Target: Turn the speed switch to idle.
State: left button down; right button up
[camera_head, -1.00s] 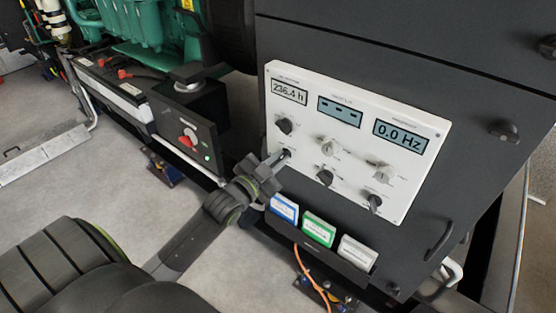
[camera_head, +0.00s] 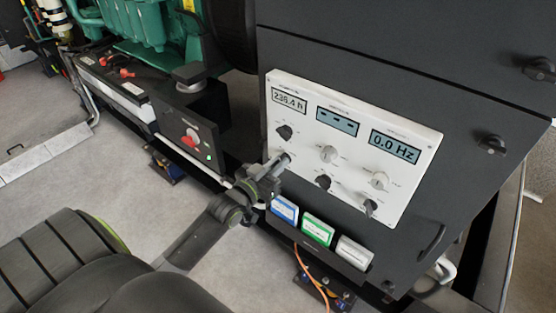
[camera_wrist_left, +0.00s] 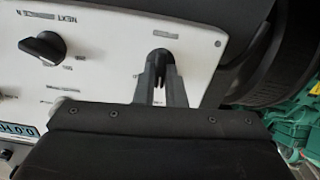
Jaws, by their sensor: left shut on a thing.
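A white control panel (camera_head: 350,125) on a dark cabinet carries several knobs below three displays. My left gripper (camera_head: 281,161) reaches the panel's lower left and is shut on the knob there. In the left wrist view the fingers (camera_wrist_left: 161,78) close on this black knob (camera_wrist_left: 161,57), close to the panel face. The lower middle black knob (camera_head: 322,182) also shows in the left wrist view (camera_wrist_left: 43,47). The label of the held knob is too small to read, so I cannot tell its position. My right gripper is not in view.
Blue (camera_head: 284,208), green (camera_head: 317,231) and white (camera_head: 354,252) card holders sit just below the panel. A dark box with a red switch (camera_head: 190,138) stands left of the cabinet. An orange cable (camera_head: 301,263) hangs below.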

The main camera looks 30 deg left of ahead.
pick_arm(q)
jog(key=n+p, duration=0.1)
jog(key=n, duration=0.3)
jog(key=shift+n, duration=0.4)
dwell(0.4)
jog(key=c, duration=1.5)
grip_release()
jog(key=shift+a, duration=0.1)
jog(key=s+a, duration=0.1)
jog(key=s, duration=1.6)
jog(key=shift+s+a+b, duration=0.15)
jog(key=shift+s+b, duration=0.05)
jog(key=shift+b, duration=0.15)
